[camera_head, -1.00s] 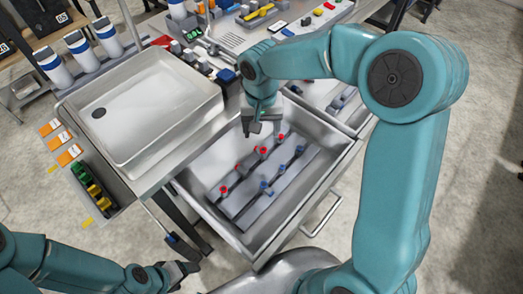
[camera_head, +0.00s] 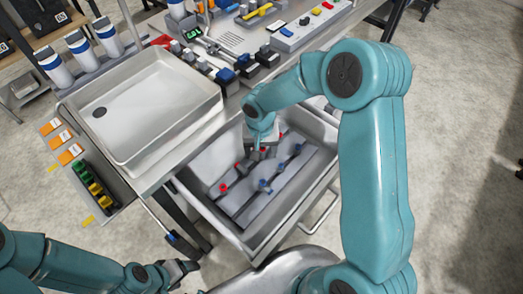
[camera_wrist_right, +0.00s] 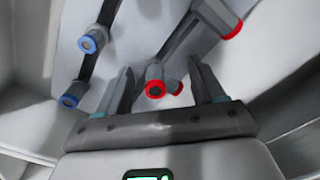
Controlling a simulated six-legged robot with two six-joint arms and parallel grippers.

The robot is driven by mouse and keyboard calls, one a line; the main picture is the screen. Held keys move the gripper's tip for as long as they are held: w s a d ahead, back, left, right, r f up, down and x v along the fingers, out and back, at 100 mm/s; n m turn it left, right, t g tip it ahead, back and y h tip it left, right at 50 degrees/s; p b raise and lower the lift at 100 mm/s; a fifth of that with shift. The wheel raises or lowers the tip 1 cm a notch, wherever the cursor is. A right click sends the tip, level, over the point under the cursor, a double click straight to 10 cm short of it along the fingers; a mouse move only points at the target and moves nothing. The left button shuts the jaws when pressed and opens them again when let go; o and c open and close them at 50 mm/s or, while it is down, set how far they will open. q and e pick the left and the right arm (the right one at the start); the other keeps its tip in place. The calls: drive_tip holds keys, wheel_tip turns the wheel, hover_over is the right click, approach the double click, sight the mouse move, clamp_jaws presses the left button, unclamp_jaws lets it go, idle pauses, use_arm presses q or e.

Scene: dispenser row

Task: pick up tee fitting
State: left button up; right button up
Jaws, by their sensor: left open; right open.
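In the head view, an open drawer holds fittings with red ends (camera_head: 223,188) in one row and fittings with blue ends (camera_head: 264,185) in another. My right gripper (camera_head: 261,151) reaches down into the drawer over the red row. In the right wrist view, my right gripper (camera_wrist_right: 165,84) is open, with a red-ended fitting (camera_wrist_right: 155,88) between its fingers; I cannot tell whether they touch. Another red-ended piece (camera_wrist_right: 232,30) lies beyond the right finger. Blue-ended fittings (camera_wrist_right: 87,43) lie to the left. My left gripper (camera_head: 182,270) is open and empty near the bottom, outside the drawer.
The drawer's walls (camera_head: 285,232) surround the fittings closely. A grey sink basin (camera_head: 150,105) is left of the drawer. Bins with green and yellow pieces (camera_head: 92,187) hang at the counter's left end. Several small devices (camera_head: 225,76) stand behind the drawer.

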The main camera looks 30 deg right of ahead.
drive_tip(key=shift+w, duration=0.1)
clamp_jaws()
drive_tip(key=shift+r, duration=0.1)
